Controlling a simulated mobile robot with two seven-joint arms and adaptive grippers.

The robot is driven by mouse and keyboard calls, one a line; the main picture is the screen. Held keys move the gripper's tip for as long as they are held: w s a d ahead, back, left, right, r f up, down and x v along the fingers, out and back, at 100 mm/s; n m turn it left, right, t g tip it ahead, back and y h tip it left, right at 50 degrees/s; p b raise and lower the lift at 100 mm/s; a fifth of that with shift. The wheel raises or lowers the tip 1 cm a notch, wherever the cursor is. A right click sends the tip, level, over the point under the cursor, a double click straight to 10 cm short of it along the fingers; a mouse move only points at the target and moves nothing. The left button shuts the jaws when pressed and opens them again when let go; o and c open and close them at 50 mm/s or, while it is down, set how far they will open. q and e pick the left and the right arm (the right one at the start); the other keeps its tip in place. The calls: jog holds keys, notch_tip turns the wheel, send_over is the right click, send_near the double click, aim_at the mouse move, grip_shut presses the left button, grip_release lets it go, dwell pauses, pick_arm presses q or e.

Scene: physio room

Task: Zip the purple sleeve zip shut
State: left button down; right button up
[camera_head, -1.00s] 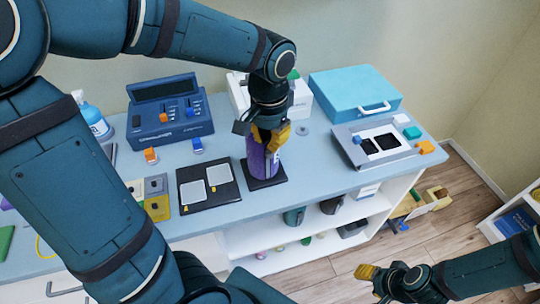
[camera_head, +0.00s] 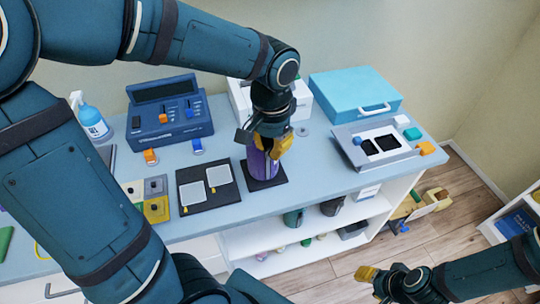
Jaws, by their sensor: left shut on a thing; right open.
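The purple sleeve (camera_head: 261,165) stands upright on a dark base plate (camera_head: 279,179) on the counter. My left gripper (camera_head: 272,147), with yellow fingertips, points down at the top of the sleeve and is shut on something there. The gripper hides the sleeve's top, and I take the held thing to be the zip's pull, though it is too small to make out. My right gripper (camera_head: 372,276) is open and empty at the lower right, over the floor and away from the counter.
A black board with two light pads (camera_head: 209,202) lies left of the sleeve. A blue device (camera_head: 168,115) stands behind it. A tray with black pads (camera_head: 374,146) and a light-blue case (camera_head: 355,94) are to the right. Shelves (camera_head: 300,239) are below the counter (camera_head: 312,182).

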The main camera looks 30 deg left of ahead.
pick_arm(q)
jog(key=shift+s+d+r+p, duration=0.25)
jog(key=shift+s+d+r, duration=0.1)
jog(key=shift+s+d, duration=0.2)
jog(key=shift+s+d+r+p, duration=0.2)
jog(key=shift+s+d+r, duration=0.2)
jog(key=shift+d, duration=0.2)
pick_arm(e)
jog(key=shift+r, duration=0.5)
pick_arm(q)
jog(key=shift+f, duration=0.1)
pick_arm(e)
jog(key=shift+s, duration=0.1)
